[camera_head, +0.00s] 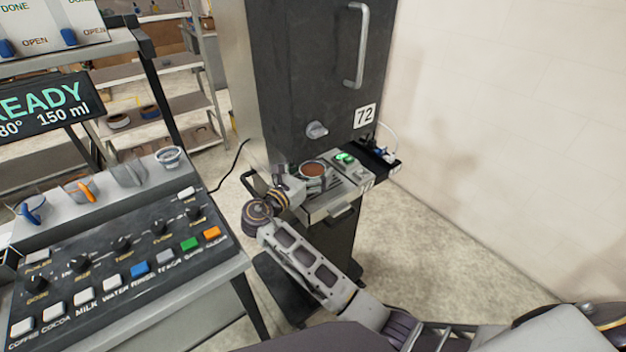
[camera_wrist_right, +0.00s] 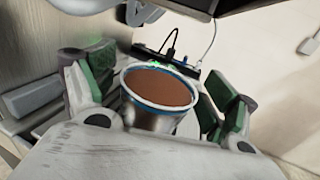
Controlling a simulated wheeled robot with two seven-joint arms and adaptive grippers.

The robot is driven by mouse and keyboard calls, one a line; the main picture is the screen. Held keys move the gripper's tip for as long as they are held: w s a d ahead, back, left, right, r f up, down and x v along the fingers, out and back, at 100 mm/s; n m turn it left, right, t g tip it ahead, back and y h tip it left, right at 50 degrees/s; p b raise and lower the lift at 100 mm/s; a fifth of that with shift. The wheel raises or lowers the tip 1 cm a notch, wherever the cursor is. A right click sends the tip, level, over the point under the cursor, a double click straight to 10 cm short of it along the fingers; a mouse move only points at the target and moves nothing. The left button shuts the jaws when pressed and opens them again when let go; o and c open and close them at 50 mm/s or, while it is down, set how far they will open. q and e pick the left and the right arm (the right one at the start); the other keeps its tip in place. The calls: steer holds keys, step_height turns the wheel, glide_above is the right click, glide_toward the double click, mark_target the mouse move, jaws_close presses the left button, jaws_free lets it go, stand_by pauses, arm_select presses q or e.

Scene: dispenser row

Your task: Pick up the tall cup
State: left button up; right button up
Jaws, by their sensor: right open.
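A cup (camera_wrist_right: 150,118) with a silvery body, a pale and blue rim and brown contents stands upright in the right wrist view. In the head view the cup (camera_head: 314,169) is on the small shelf in front of the dark cabinet. My right gripper (camera_wrist_right: 155,88) is open, with its green-padded fingers on either side of the cup. Gaps seem to show between pads and cup, but I cannot tell if anything touches. In the head view my right gripper (camera_head: 305,184) partly hides the cup. My left gripper is not in view.
The dark cabinet (camera_head: 310,80) marked 72 rises right behind the cup. A panel with a lit green button (camera_head: 345,158) and a black power strip (camera_head: 380,160) lie to its right. A dispenser counter (camera_head: 120,255) with several buttons and knobs stands at left. Open floor (camera_head: 420,230) lies right.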

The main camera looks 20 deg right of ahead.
steer(key=shift+d, duration=0.1)
steer(key=c, duration=1.2)
steer(key=shift+c, duration=0.4)
steer(key=shift+w+r, duration=0.1)
